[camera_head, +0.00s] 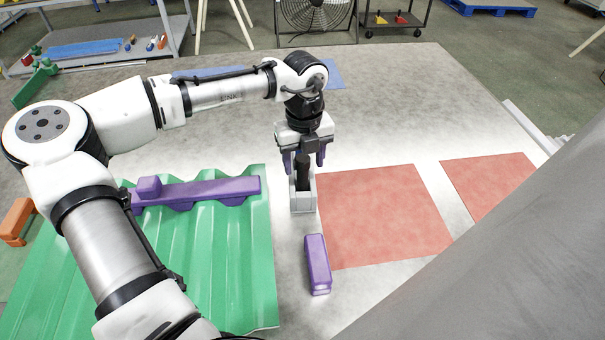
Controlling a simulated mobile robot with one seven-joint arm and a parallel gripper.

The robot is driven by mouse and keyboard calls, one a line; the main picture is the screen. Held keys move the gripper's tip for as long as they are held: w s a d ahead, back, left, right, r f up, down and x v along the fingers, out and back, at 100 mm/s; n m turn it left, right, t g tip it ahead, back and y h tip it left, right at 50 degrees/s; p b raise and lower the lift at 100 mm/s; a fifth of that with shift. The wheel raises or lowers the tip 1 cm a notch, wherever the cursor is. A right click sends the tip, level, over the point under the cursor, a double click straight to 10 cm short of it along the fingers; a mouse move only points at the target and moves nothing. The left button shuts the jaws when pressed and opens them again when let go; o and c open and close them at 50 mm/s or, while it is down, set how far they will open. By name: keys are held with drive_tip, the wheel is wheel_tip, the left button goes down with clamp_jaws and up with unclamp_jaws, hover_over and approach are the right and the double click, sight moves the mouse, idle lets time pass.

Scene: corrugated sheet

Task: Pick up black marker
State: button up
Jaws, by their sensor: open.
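A black marker (303,173) stands roughly upright in a small light-grey holder (303,203) near the middle of the table. My gripper (304,164) points down over the holder, with its purple fingers open. The fingers appear on either side of the marker's upper part. I cannot tell from this view whether they touch it or how they line up with it in depth. The marker's lower end is hidden inside the holder.
A green corrugated sheet (228,270) lies at the left with a long purple block (215,190) on it. A smaller purple block (318,264) lies in front of the holder. Two flat red sheets (385,215) (488,185) lie at the right. An orange object (17,220) sits at the far left.

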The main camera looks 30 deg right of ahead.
sight(303, 180)
drive_tip(key=shift+w+a+f, duration=0.1)
drive_tip(key=shift+f, duration=1.6)
drive_tip(key=c, duration=1.1)
drive_tip(key=shift+o, duration=0.2)
